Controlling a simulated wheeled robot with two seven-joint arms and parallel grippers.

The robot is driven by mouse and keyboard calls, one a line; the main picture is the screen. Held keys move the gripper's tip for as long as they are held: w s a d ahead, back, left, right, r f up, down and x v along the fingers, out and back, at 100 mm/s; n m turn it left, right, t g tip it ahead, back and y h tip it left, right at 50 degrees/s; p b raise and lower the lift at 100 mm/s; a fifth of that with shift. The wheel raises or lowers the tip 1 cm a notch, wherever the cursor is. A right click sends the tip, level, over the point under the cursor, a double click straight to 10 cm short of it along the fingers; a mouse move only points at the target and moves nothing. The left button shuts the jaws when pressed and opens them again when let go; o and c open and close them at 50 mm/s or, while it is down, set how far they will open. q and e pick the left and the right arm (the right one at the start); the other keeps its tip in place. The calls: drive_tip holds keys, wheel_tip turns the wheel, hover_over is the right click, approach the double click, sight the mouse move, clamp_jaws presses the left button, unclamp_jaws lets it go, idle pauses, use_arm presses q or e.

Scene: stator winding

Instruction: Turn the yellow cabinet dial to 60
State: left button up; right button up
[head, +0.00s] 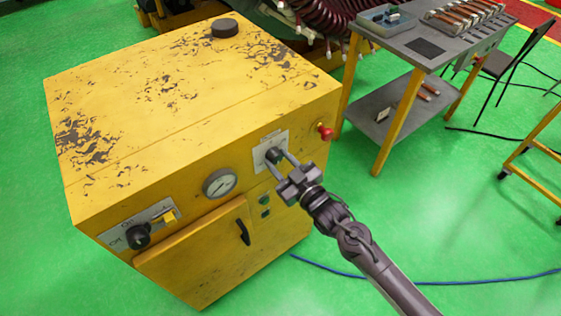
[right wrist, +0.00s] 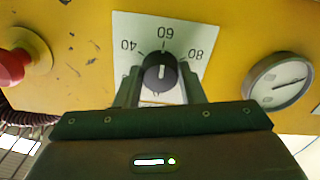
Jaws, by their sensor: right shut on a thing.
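The yellow cabinet (head: 200,90) stands at the left of the head view. Its black dial (head: 274,155) sits on a pale scale plate on the front, near the right end. In the right wrist view the dial (right wrist: 160,72) shows a white line that looks roughly in line with the 60 mark, with 40 and 80 to either side. The scale appears upside down there. My right gripper (head: 283,163) is at the dial, its fingers on either side and shut on it. The fingers hide part of the plate. My left gripper is not in view.
A red knob (head: 325,132) sits right of the dial, a round gauge (head: 220,182) left of it. A black switch (head: 138,236) and door handle (head: 243,232) are farther left and below. A grey workbench (head: 425,45) stands behind right. Green floor is free in front.

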drive_tip(key=o, duration=1)
drive_tip(key=b+v, duration=0.2)
drive_tip(key=v, duration=0.6)
drive_tip(key=shift+w, duration=0.1)
